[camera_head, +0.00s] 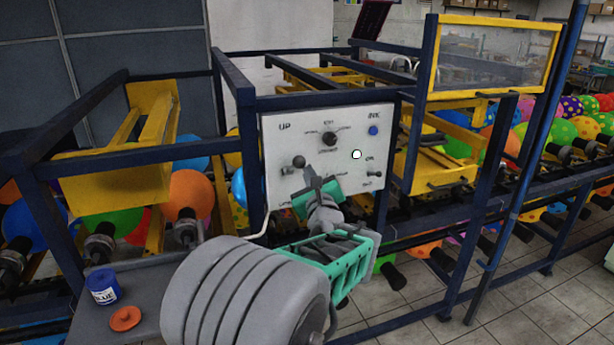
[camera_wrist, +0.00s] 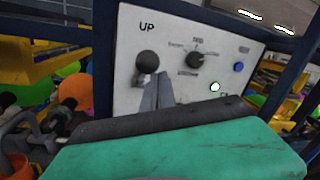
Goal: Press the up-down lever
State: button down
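The up-down lever (camera_head: 299,162) has a dark round knob and sits on the left of a white control panel (camera_head: 352,178), below the word UP. It also shows in the wrist view (camera_wrist: 147,62), just above my fingertips. My gripper (camera_head: 309,172) is in front of the panel, just below and right of the knob. In the wrist view its fingers (camera_wrist: 160,80) look closed together with nothing between them. The tips are close to the knob; I cannot tell whether they touch it. The lower part of the lever is hidden behind the fingers in the wrist view.
The panel also has a black rotary knob (camera_head: 330,139), a blue button (camera_head: 373,130), a lit white-green button (camera_head: 356,154) and a small switch (camera_head: 373,173). Dark blue frame bars (camera_head: 321,100) surround it. A blue paint jar (camera_head: 103,286) and orange lid (camera_head: 125,318) sit on a grey table at lower left.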

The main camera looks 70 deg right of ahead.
jog(key=shift+w+r+t, duration=0.15)
jog(key=shift+w+r, duration=0.05)
jog(key=shift+r, duration=0.45)
jog(key=shift+w+r+t, duration=0.15)
jog(key=shift+r, duration=0.5)
notch_tip(320, 180, down, 6)
jog(key=s+r+b, duration=0.1)
jog(key=s+b, duration=0.1)
jog(key=b, duration=0.1)
jog(key=s+a+r+b, duration=0.1)
jog(key=s+a+r, duration=0.3)
jog(key=a, duration=0.3)
jog(key=shift+r+b, duration=0.4)
jog(key=shift+r, duration=0.05)
jog(key=shift+s+a, duration=0.1)
